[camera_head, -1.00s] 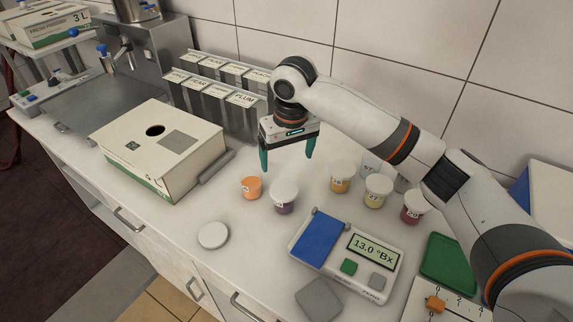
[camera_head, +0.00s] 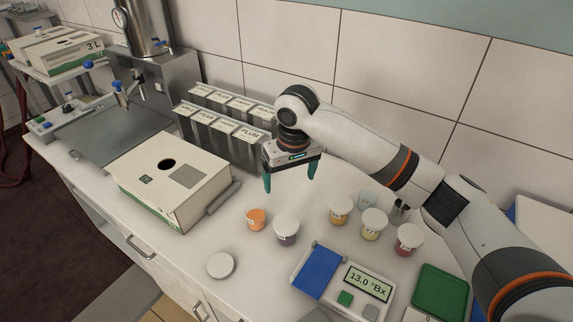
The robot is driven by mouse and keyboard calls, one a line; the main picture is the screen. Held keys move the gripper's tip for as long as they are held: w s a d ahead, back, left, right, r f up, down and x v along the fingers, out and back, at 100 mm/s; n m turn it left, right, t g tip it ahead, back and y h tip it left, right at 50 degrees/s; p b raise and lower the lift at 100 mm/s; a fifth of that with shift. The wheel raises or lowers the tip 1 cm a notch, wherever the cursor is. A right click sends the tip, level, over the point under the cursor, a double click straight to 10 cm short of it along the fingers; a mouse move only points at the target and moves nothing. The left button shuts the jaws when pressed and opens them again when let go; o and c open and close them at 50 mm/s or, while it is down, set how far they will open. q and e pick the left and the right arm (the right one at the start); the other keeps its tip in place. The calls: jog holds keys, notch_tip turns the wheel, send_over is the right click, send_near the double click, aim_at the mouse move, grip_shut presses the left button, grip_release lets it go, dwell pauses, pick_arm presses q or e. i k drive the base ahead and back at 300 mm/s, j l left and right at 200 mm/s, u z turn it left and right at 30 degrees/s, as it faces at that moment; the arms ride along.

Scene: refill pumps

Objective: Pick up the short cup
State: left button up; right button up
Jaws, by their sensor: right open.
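Several small sample cups stand on the white counter. The small orange cup (camera_head: 256,219) looks the shortest, and it stands left of a purple cup (camera_head: 286,232) with a pale top. An amber cup (camera_head: 340,210), a yellow cup (camera_head: 374,225), a red cup (camera_head: 408,240) and a clear cup (camera_head: 367,201) stand in a group to the right. My right gripper (camera_head: 290,184) is open and empty, with its teal fingers pointing down above and behind the orange and purple cups. It touches no cup. My left gripper is out of view.
A white carton (camera_head: 172,178) and labelled bins (camera_head: 225,135) stand left and behind. A refractometer reading 13.0 °Bx (camera_head: 345,283) lies in front of the cups. A round white disc (camera_head: 220,265) and a green tray (camera_head: 441,291) lie nearby. Counter between the cup groups is clear.

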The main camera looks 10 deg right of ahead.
aim_at(285, 242)
jog(key=k+j, duration=0.15)
jog(key=k, duration=0.35)
jog(key=k+j, duration=0.15)
jog(key=k, duration=0.35)
jog(key=k+j, duration=0.2)
jog(key=k, duration=0.25)
